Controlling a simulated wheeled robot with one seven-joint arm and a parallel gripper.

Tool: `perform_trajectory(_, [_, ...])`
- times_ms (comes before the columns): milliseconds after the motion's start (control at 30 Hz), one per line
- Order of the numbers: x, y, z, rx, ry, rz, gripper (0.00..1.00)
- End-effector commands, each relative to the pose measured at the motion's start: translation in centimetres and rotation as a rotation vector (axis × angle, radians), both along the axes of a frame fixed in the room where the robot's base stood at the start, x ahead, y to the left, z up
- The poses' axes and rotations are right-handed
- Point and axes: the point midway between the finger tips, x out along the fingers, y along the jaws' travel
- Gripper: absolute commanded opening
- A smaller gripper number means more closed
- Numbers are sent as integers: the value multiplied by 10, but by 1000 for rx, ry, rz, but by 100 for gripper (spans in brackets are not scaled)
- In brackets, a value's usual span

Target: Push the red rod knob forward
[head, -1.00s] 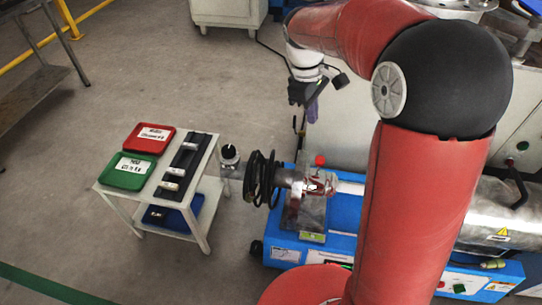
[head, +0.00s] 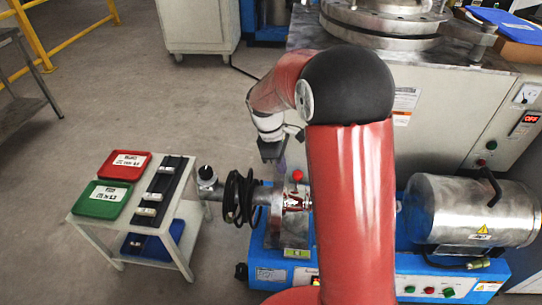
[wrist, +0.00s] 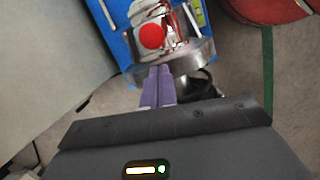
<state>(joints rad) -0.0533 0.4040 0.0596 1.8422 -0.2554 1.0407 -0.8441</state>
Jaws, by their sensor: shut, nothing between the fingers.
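The red rod knob (head: 297,175) is a small red ball standing over the metal fitting on the blue test machine (head: 262,242). In the wrist view the knob (wrist: 152,37) shows just beyond my fingertips, in front of a shiny metal cylinder part. My gripper (head: 281,163) is beside the knob, on its left in the head view and a little higher in the picture. In the wrist view its purple fingers (wrist: 158,72) are together and empty, pointing toward the knob. A small gap shows in the picture; I cannot tell the true distance.
A white cart (head: 82,232) with a red tray (head: 125,165) and a green tray (head: 104,200) stands further left. A steel cylinder (head: 470,215) is at right. A large grey cabinet (head: 440,100) stands behind.

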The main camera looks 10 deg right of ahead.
Motion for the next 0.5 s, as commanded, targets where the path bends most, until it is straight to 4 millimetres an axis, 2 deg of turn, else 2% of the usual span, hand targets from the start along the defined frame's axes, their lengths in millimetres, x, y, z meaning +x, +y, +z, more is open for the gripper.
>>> perform_trajectory(200, [-7, -12, -2, 1, 1, 1, 0])
perform_trajectory(500, [-7, -13, -2, 1, 1, 1, 0])
